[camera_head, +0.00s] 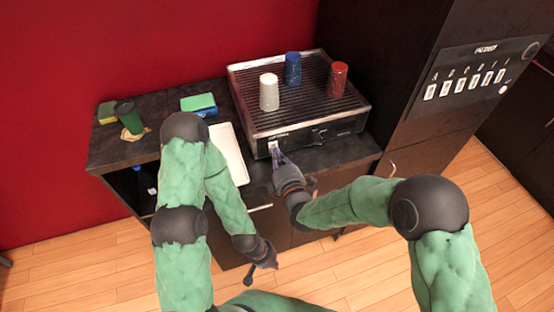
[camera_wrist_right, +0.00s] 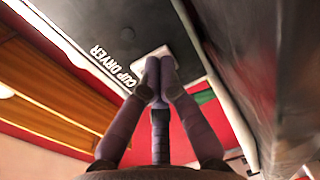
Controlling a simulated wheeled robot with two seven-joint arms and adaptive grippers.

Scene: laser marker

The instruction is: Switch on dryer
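The cup dryer (camera_head: 352,103), a dark box with a ribbed top and metal rim, stands on the counter. A small white switch (camera_head: 272,145) is at the left of its front face; in the right wrist view the white switch plate (camera_wrist_right: 150,56) sits beside the "CUP DRYER" lettering. My right gripper (camera_head: 278,156) is at the switch, its purple fingers together with nothing visible between them. The fingertips (camera_wrist_right: 160,68) overlap the plate and partly hide it; I cannot tell whether they touch. My left gripper (camera_head: 268,264) hangs low, in front of the cabinet, its opening unclear.
White (camera_head: 269,93), blue (camera_head: 293,68) and red (camera_head: 338,80) cups stand upside down on the dryer. A white tray (camera_head: 230,155), a sponge (camera_head: 198,103) and a green cup (camera_head: 129,118) are to its left. A tall dark machine with a button panel (camera_head: 466,78) stands right.

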